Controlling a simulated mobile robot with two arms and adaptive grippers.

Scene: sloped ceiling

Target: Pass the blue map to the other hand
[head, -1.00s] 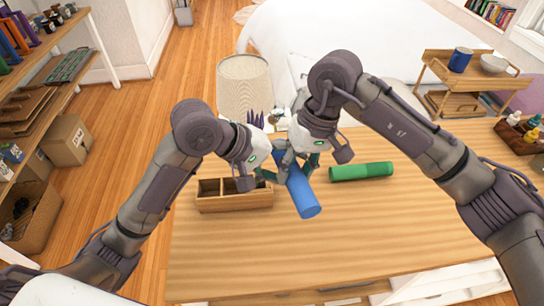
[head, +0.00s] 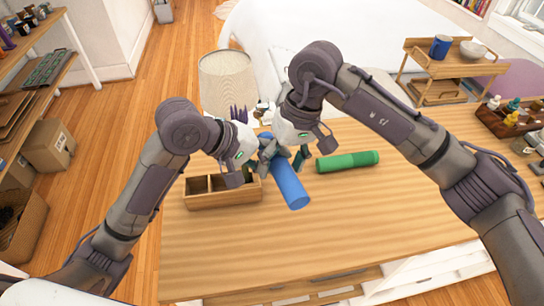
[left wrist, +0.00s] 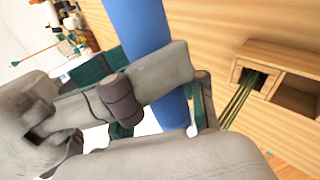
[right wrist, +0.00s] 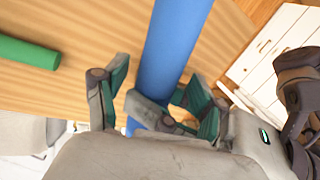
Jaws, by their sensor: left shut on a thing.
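The blue map (head: 290,188) is a rolled blue tube, held tilted above the wooden table in the head view. It also shows in the left wrist view (left wrist: 135,22) and in the right wrist view (right wrist: 172,45). My left gripper (head: 266,152) is shut on the tube near its upper part, and its fingers hide some of it. My right gripper (head: 298,158) is close beside it at the tube. In the right wrist view its fingers (right wrist: 160,95) are spread on either side of the tube, with a gap at the left finger.
A green roll (head: 347,160) lies on the table (head: 350,225) to the right. A wooden compartment box (head: 222,198) stands at the left, close under my left gripper. A lamp (head: 226,82) stands behind. The front of the table is clear.

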